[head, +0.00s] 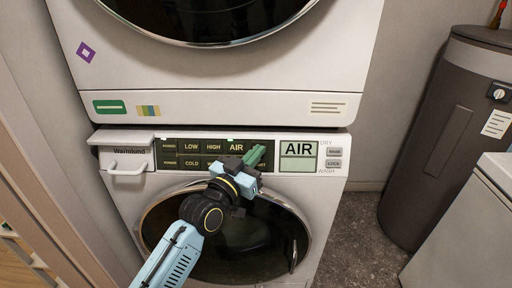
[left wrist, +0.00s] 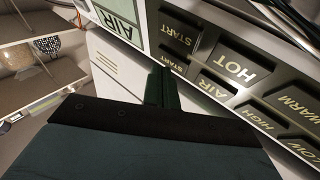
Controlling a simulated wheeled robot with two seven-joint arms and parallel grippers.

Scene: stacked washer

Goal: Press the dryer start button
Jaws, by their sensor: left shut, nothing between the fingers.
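The control panel (head: 180,152) runs across the top of the lower machine, with rows of dark labelled buttons. My left gripper (head: 257,155) is shut and empty in front of its right end, covering much of the START buttons in the head view. In the left wrist view, the dryer START button (left wrist: 174,65), in the row with AIR, HIGH and LOW, is right beside my left fingertips (left wrist: 161,75). I cannot tell whether they touch. The other START button (left wrist: 177,38) is in the row with HOT and WARM. The display (head: 298,149) reads AIR. My right gripper is not in view.
The upper machine (head: 220,106) overhangs just above the panel. The round glass door (head: 245,232) is below my gripper. A drawer handle (head: 127,170) sticks out at left. A dark grey cylinder (head: 450,140) and a white unit (head: 470,235) stand at right.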

